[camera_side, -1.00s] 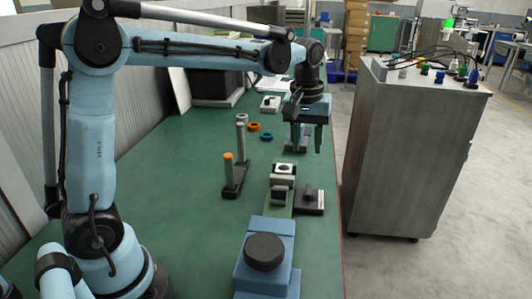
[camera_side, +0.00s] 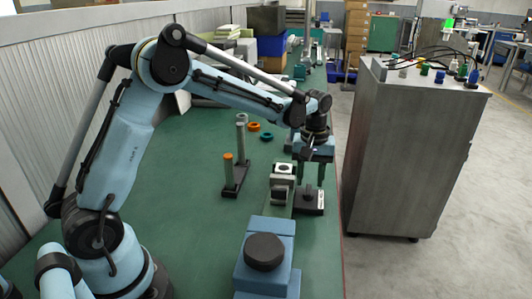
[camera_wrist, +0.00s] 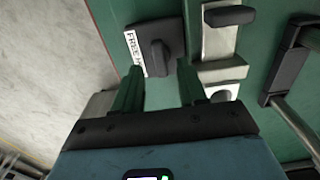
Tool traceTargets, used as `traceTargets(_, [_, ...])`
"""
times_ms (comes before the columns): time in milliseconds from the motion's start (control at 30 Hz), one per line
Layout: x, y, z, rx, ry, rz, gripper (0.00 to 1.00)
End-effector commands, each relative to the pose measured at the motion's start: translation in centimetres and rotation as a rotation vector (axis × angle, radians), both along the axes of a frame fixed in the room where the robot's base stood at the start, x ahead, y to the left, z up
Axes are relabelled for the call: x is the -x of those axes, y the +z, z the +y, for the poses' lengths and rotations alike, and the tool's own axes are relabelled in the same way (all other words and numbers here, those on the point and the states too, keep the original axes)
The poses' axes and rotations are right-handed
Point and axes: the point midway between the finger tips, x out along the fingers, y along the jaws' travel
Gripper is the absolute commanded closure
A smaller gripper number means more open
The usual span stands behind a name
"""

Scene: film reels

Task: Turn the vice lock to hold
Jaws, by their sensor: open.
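The vice lock is a dark knob (camera_side: 309,192) on a black base with a white label strip, right of the vice (camera_side: 283,187) in the side view. In the wrist view the knob (camera_wrist: 157,58) is a raised bar. The label (camera_wrist: 135,50) reads "FREE" and the start of a further word; the rest is hidden. My gripper (camera_side: 312,181) is open and points down over the lock. In the wrist view the fingertips of my gripper (camera_wrist: 158,76) stand on either side of the knob's near end, with gaps on both sides. I cannot tell their height above the base.
The vice's pale block and dark handle (camera_wrist: 229,16) lie close to the right finger. A two-post stand (camera_side: 235,180) is left of the vice, with loose rings (camera_side: 253,127) behind it. A blue block with a black knob (camera_side: 264,252) is in front. The table's right edge is close.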

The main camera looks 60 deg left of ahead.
Motion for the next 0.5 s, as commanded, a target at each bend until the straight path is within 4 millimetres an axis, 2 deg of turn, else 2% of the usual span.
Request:
traceTargets(200, [0.0, -2.3, 0.0, -0.001, 0.0, -0.001, 0.58])
traceTargets(500, [0.0, -2.8, 0.0, -0.001, 0.0, -0.001, 0.58])
